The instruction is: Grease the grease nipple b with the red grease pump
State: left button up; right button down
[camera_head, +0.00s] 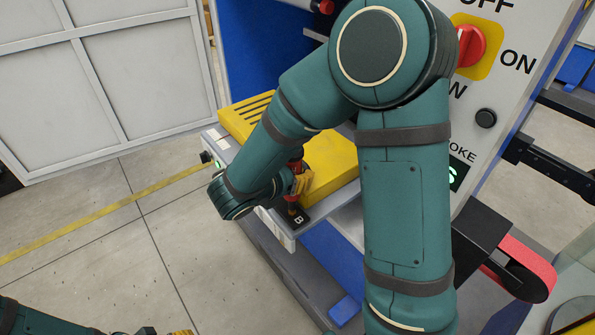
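The red grease pump (296,164) is upright at the front edge of the yellow-topped fixture tray, mostly hidden by my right arm. My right gripper (301,182) has its yellow fingers around the pump, with red showing above and below them. The pump's lower end is over the dark plate marked B (299,219). The grease nipple b itself is hidden, and I cannot tell whether the pump touches it. My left gripper (162,333) barely shows at the bottom edge, away from the tray; its fingers are cut off.
The yellow block (336,160) lies on the grey tray (214,139). A control panel (497,95) with a red rotary switch (471,46) and a black button (486,118) stands at the right. A grey cabinet (105,80) is at the left. The floor between is clear.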

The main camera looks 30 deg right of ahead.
jog(key=shift+f, duration=0.1)
dwell(1.1)
jog(key=shift+r, duration=0.3)
jog(key=shift+f, duration=0.25)
dwell(0.8)
jog(key=shift+r, duration=0.25)
dwell(0.4)
jog(key=shift+r+p, duration=2.65)
jog(key=shift+r, duration=0.45)
